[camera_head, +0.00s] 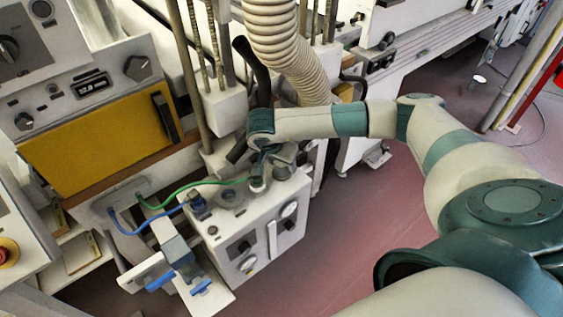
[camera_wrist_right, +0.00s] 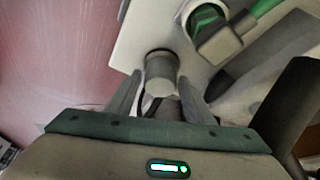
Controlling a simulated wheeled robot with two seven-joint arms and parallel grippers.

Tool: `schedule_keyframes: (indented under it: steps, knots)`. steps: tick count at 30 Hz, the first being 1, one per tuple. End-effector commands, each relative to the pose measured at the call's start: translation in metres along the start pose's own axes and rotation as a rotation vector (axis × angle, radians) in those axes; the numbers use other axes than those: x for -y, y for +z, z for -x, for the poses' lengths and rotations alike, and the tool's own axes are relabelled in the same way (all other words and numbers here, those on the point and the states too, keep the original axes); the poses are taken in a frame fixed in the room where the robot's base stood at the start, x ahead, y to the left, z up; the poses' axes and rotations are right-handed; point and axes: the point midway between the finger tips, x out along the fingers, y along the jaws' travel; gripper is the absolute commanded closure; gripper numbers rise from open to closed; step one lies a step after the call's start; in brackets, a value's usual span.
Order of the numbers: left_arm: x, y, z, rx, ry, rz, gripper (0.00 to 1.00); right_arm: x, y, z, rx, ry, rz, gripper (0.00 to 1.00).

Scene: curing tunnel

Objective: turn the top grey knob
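In the right wrist view, a round grey knob (camera_wrist_right: 161,75) stands on the pale top of a box, between the two fingers of my right gripper (camera_wrist_right: 160,100). The fingers are apart, one on each side, with a visible gap beside the knob. In the head view, my right gripper (camera_head: 276,157) reaches down over the top of the white box (camera_head: 215,240). The gripper partly hides the knob there. My left gripper is in neither view.
A green hose connector (camera_wrist_right: 215,38) sits close beside the knob. Green (camera_head: 190,187) and blue (camera_head: 140,228) hoses run left to a wall plate. Another round fitting (camera_head: 229,198) is on the box top. A ribbed duct (camera_head: 290,50) hangs behind.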

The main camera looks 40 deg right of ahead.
Motion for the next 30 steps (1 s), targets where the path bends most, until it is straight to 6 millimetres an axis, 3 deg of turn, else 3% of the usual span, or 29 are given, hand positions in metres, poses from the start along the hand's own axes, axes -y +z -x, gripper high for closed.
schedule_keyframes:
  steps: [1, 3, 4, 17, 30]
  knots:
    - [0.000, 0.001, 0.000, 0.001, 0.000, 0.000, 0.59, 0.000, 0.000, 0.000, 0.000, 0.000, 0.000, 0.66]
    - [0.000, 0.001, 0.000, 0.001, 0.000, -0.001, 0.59, 0.000, 0.000, 0.000, 0.000, 0.000, 0.000, 0.83]
    - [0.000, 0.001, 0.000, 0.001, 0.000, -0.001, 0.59, 0.000, 0.000, 0.000, 0.000, 0.000, 0.000, 0.86]
    - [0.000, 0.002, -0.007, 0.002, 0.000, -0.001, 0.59, 0.001, 0.001, -0.001, 0.002, 0.021, -0.053, 0.85]
    - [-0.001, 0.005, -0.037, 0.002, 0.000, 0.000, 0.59, 0.002, 0.002, -0.003, 0.002, 0.132, -0.321, 0.85]
